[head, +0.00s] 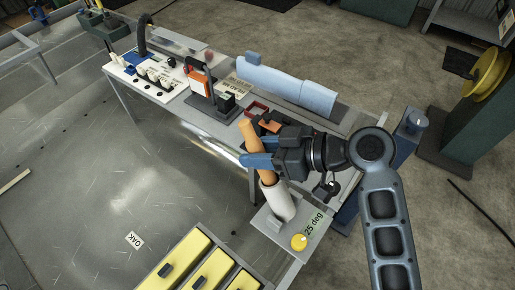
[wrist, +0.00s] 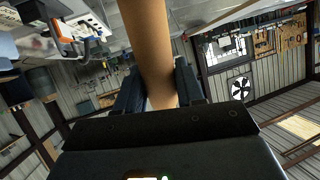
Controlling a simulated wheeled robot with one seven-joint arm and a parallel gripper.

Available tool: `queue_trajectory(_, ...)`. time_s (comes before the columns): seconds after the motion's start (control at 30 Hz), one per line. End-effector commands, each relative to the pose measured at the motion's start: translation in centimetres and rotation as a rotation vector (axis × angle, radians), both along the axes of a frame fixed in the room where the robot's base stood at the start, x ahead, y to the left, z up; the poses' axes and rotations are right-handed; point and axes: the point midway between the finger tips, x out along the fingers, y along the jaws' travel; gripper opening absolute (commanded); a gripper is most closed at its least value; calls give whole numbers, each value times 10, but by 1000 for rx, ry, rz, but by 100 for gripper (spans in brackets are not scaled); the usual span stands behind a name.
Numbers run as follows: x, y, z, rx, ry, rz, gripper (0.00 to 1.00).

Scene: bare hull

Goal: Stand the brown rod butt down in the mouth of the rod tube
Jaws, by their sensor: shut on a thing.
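The brown rod (head: 246,131) is held in my gripper (head: 259,147), with its upper part sticking up above the blue fingers. In the wrist view the rod (wrist: 148,45) runs between the two dark fingers. The white rod tube (head: 279,202) leans on a grey plate marked "25 deg". The rod's lower part shows below the fingers at the tube's mouth, roughly in line with the tube. Its butt end is hidden, and I cannot tell how deep it sits.
A yellow knob (head: 299,242) is beside the tube on the plate. Behind my gripper, a bench holds an orange and black device (head: 203,84) and a light blue long roll (head: 287,85). Yellow drawers (head: 212,268) stand at the front. Open metal floor lies left.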

Motion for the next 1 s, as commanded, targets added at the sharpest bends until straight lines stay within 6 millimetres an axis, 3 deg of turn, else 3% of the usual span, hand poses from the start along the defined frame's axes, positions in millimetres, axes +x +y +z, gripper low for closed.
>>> queue_trajectory(1.0, -4, -5, -12, 1, 0, 0, 0)
